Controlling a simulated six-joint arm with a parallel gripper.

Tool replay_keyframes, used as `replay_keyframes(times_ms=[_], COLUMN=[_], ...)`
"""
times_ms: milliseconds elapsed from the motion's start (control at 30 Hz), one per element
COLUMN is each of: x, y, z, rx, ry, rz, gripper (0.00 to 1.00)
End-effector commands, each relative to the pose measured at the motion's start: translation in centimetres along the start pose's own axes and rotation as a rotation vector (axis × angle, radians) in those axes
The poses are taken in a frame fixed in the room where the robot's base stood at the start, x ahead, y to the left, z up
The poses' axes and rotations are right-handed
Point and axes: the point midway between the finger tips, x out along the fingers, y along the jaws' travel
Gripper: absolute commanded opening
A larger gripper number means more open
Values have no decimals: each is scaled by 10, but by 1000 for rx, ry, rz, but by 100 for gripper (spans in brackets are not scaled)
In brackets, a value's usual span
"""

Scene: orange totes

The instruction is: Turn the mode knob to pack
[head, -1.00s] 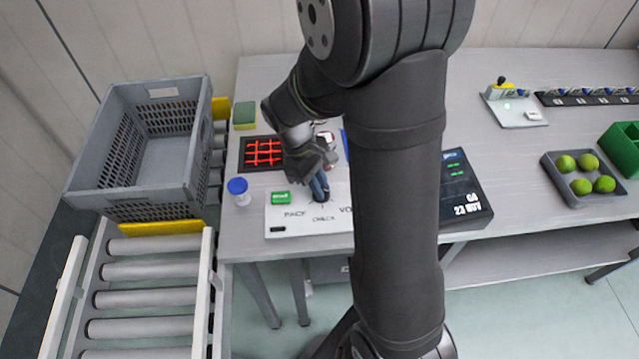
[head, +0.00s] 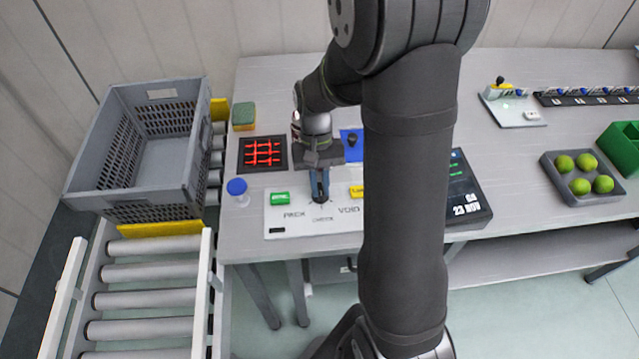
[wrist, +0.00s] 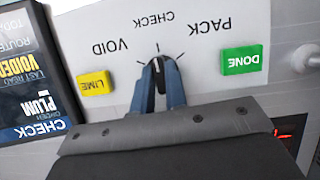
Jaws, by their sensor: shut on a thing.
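The black mode knob (wrist: 158,66) sits on a white panel (wrist: 205,60) marked PACK, CHECK and VOID. My gripper (wrist: 157,82) is shut on the knob, one blue finger on each side. In the wrist view the knob's white mark appears to point about at CHECK. In the head view my gripper (head: 320,192) is over the panel (head: 283,225), with PACK to the left, CHECK in front and VOID to the right. The fingers hide much of the knob there. The dark display (wrist: 35,75) reads CHECK along its bottom bar.
A green DONE button (wrist: 245,60) and a yellow LIME button (wrist: 97,83) flank the knob. A grey crate (head: 150,200) and a tray of limes (head: 553,180) are farther off.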

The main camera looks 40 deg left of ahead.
Motion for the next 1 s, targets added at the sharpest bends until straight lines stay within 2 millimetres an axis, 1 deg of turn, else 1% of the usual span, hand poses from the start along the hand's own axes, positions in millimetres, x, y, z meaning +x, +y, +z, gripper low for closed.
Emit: replay_keyframes(times_ms=[700,1000], x=[0,0], y=[4,4], z=[1,1], rx=[630,855], ry=[3,4], rz=[-263,-356], gripper=[0,0])
